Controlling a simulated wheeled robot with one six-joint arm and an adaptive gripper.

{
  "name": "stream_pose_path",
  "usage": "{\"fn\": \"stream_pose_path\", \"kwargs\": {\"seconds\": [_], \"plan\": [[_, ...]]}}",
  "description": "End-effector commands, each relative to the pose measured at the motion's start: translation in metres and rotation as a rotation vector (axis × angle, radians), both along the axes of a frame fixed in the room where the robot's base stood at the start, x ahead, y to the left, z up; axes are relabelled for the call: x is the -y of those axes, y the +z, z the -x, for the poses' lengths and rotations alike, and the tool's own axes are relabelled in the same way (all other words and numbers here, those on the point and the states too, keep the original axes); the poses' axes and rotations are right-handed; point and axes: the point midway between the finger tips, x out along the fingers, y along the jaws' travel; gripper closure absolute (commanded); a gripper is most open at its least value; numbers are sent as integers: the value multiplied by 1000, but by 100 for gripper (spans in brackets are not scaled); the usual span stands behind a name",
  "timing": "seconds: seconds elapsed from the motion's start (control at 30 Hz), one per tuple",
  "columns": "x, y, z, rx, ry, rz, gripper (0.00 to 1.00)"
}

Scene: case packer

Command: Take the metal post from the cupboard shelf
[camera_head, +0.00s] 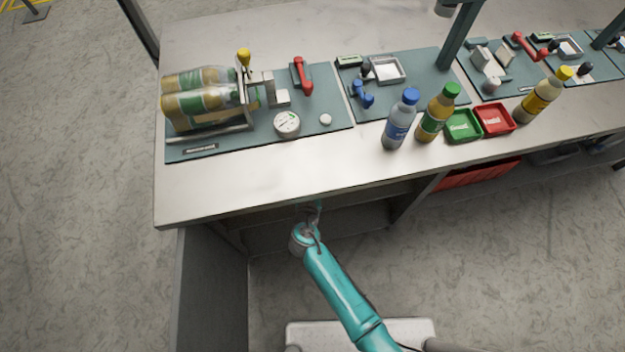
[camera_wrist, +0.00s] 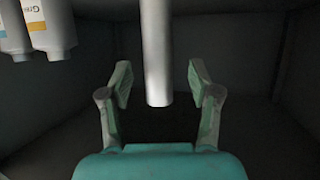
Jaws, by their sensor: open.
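In the wrist view a pale grey metal post (camera_wrist: 157,55) runs down from the top edge, and its lower end shows between and beyond the fingertips. My gripper (camera_wrist: 157,82) is open, with one finger on each side of the post and a visible gap on both sides. Whether the post is fully between the fingers in depth, I cannot tell. In the head view my gripper (camera_head: 313,212) reaches into the cupboard (camera_head: 270,240) under the worktop, and its fingers are mostly hidden. The post does not show clearly there.
In the wrist view white containers (camera_wrist: 45,25) with printed labels are at the upper left; dark cupboard walls close in around. In the head view the worktop (camera_head: 260,190) overhangs my arm. Bottles (camera_head: 398,125) stand on it. A red crate (camera_head: 475,174) is under it at right.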

Motion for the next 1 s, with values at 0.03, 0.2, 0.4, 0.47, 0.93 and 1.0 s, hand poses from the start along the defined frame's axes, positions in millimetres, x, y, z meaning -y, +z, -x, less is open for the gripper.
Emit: {"fn": "stream_pose_path", "kwargs": {"seconds": [0.03, 0.2, 0.4, 0.47, 0.93, 1.0], "plan": [[2, -3, -8, 0, -2, 1, 38], [5, -12, -28, 0, -1, 0, 38], [6, -16, -35, 0, 0, 1, 38], [6, -16, -35, 0, 0, 1, 38], [6, -15, -35, 1, 1, 0, 100], [6, -15, -35, 1, 1, 0, 100]]}}
